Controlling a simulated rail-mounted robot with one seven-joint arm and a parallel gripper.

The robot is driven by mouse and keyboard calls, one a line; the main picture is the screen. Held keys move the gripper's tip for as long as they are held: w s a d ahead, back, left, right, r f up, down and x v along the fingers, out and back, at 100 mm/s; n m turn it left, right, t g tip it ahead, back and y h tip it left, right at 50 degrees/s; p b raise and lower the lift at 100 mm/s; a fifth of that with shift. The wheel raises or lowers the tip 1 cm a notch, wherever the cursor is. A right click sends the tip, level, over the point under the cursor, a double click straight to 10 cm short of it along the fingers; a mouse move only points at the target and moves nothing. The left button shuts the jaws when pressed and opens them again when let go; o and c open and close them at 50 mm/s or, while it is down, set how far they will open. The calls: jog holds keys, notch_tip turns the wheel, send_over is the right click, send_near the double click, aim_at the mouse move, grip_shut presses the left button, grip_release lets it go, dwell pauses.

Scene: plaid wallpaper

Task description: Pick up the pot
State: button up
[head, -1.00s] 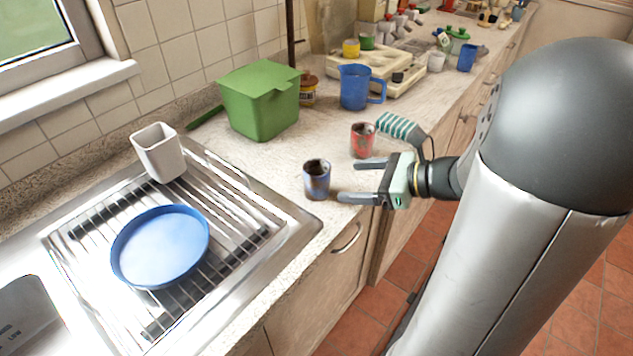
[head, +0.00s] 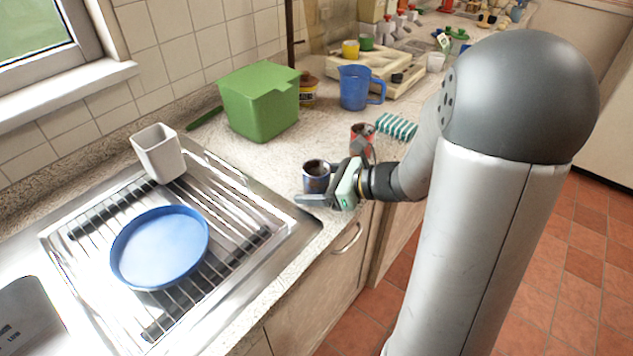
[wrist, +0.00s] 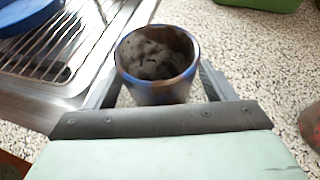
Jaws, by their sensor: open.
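The pot is a small dark blue, cup-like vessel (head: 316,178) standing upright on the counter, right of the sink. In the wrist view the pot (wrist: 158,62) shows its open top and a dark, blotchy inside. My gripper (head: 318,190) is open, with one finger on each side of the pot.
A red pot (head: 361,138) stands close behind my gripper, beside a green-striped item (head: 397,126). A green bin (head: 260,104) and a blue jug (head: 357,88) stand farther back. A blue round pan (head: 160,246) and a white holder (head: 158,152) are on the drainer.

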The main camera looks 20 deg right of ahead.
aim_at(316, 172)
jog(key=c, duration=1.1)
jog(key=shift+r, duration=0.15)
jog(key=shift+r, duration=0.25)
notch_tip(316, 172, up, 2)
jog(key=shift+r+p, duration=0.2)
jog(key=shift+p, duration=0.1)
jog(key=s+d+r, duration=0.1)
jog(key=s+r, duration=0.2)
jog(key=s, duration=0.1)
jog(key=s+d+r, duration=0.1)
jog(key=s+r, duration=0.2)
jog(key=s, duration=0.2)
jog(key=s+d+r+p, duration=0.1)
jog(key=s+r, duration=0.2)
jog(key=s, duration=0.1)
jog(key=shift+s+r, duration=0.35)
jog(key=shift+r, duration=0.05)
